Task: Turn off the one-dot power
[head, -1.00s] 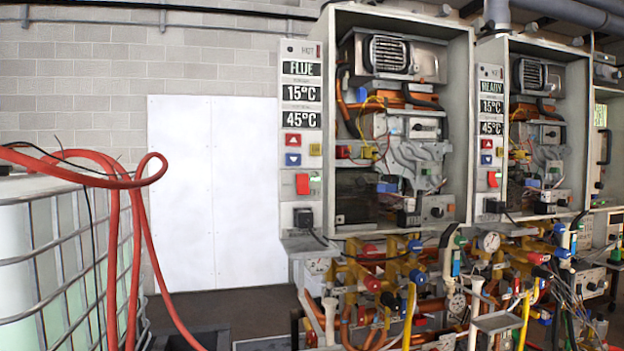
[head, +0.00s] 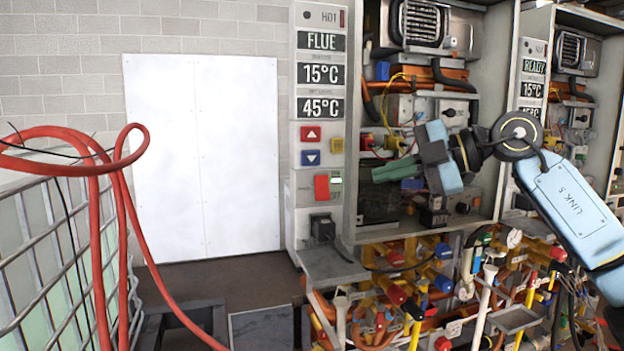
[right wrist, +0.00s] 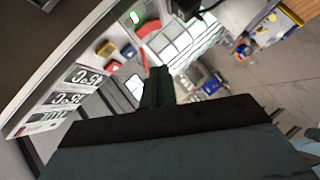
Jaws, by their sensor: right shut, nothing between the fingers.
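The near heater's panel (head: 317,120) has one dark dot at its top and a FLUE display. Its red power switch (head: 321,187) sits low on the panel beside a lit green light (head: 336,181). The switch (right wrist: 148,29) and green light (right wrist: 134,17) also show in the right wrist view. My right gripper (head: 376,174) is shut and empty, its green fingers pointing left toward the panel. It appears in front of the near heater's open cabinet, to the right of the switch and apart from it. The right gripper's fingers (right wrist: 158,72) show in the wrist view. My left gripper is not in view.
The panel also has red (head: 311,133), blue (head: 311,158) and yellow (head: 337,145) buttons. A black plug box (head: 322,228) juts out below the switch. Another heater panel (head: 532,75) reads READY. Pipes and valves crowd below. A caged tank (head: 50,230) with red hoses stands left.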

